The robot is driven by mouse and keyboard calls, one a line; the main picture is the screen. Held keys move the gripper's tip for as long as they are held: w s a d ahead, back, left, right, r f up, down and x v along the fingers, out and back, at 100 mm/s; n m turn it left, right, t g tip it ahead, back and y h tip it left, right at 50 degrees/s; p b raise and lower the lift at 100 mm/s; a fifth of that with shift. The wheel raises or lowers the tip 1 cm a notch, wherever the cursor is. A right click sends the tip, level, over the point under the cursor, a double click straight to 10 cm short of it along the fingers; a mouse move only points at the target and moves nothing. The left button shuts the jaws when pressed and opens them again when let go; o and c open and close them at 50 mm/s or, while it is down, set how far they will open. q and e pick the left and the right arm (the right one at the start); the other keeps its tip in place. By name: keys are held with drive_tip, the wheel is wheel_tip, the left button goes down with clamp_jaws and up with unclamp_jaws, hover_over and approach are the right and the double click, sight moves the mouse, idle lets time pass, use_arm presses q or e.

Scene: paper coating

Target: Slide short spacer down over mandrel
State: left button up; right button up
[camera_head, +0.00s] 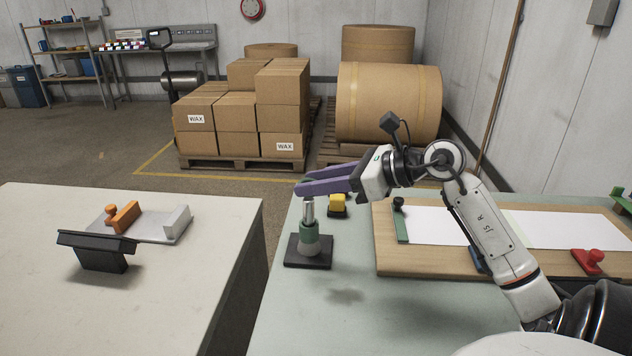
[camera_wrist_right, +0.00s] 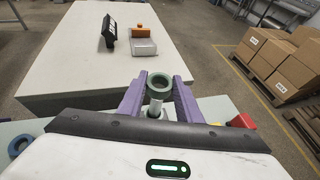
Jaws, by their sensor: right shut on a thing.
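The mandrel (camera_head: 308,209) is an upright metal post on a black square base (camera_head: 309,259), with a green collar (camera_head: 309,238) around its lower part. My right gripper (camera_head: 298,187) has purple fingers, level above the mandrel's top. In the right wrist view, its fingers are shut on a short green spacer (camera_wrist_right: 151,90), a ring with its hole facing up. The mandrel's metal top (camera_wrist_right: 154,110) shows just below the ring there. The spacer looks apart from the post, but exact alignment is unclear. In the head view the fingers mostly hide the spacer. My left gripper is not in view.
A yellow block (camera_head: 338,205) stands behind the mandrel. A wooden board (camera_head: 388,262) with white paper lies to the right. The left table (camera_head: 150,290) holds a black stand (camera_head: 97,255) and a grey tray with an orange part (camera_head: 127,216). Table space before the mandrel is clear.

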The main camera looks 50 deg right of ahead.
use_arm(q)
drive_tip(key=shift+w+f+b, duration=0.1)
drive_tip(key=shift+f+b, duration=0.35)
drive_tip(key=shift+b, duration=0.05)
idle(1.3)
